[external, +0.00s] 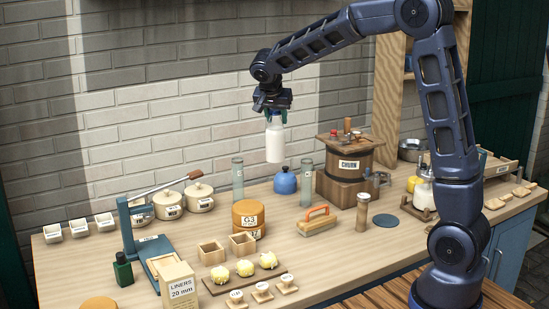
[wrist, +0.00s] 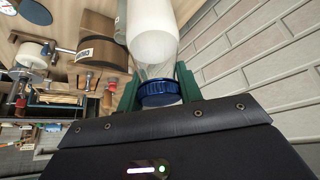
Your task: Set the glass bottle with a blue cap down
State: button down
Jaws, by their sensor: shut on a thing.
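The glass bottle with a blue cap (external: 275,142) hangs upright below my gripper (external: 272,106), in the air above the back part of the workbench. It looks filled with something white. In the wrist view the white bottle (wrist: 153,32) shows with its blue cap (wrist: 159,92) between the two green fingers of my gripper (wrist: 158,90). My gripper is shut on the bottle at its cap end. The bottle touches nothing below it; the wooden bench top (external: 340,243) lies well beneath.
Below the bottle stand a blue kettle (external: 285,181), clear glass cylinders (external: 305,182) and an orange round tin (external: 248,213). The wooden churn (external: 348,165) stands to the right. A brick wall (external: 170,130) is behind. Bare bench top lies at the front right of the middle.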

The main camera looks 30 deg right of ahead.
notch_tip(320, 180, up, 6)
jog(key=shift+r, duration=0.2)
jog(key=shift+w+d+f+n, duration=0.2)
jog(key=shift+d+f+n, duration=0.05)
jog(key=shift+d+n, duration=0.1)
jog(key=w+d+n+g+y, duration=0.2)
jog(key=w+d+n+y, duration=0.4)
jog(key=d+n, duration=0.6)
jog(key=w+d+n+g+y, duration=0.35)
jog(key=w+d+n, duration=0.5)
jog(key=n, duration=0.65)
notch_tip(320, 180, down, 25)
jog(key=s+d+t, duration=0.1)
jog(key=shift+s+d, duration=0.25)
jog(key=shift+d, duration=0.05)
dwell(0.4)
jog(key=shift+f+y, duration=0.1)
jog(key=shift+y, duration=0.15)
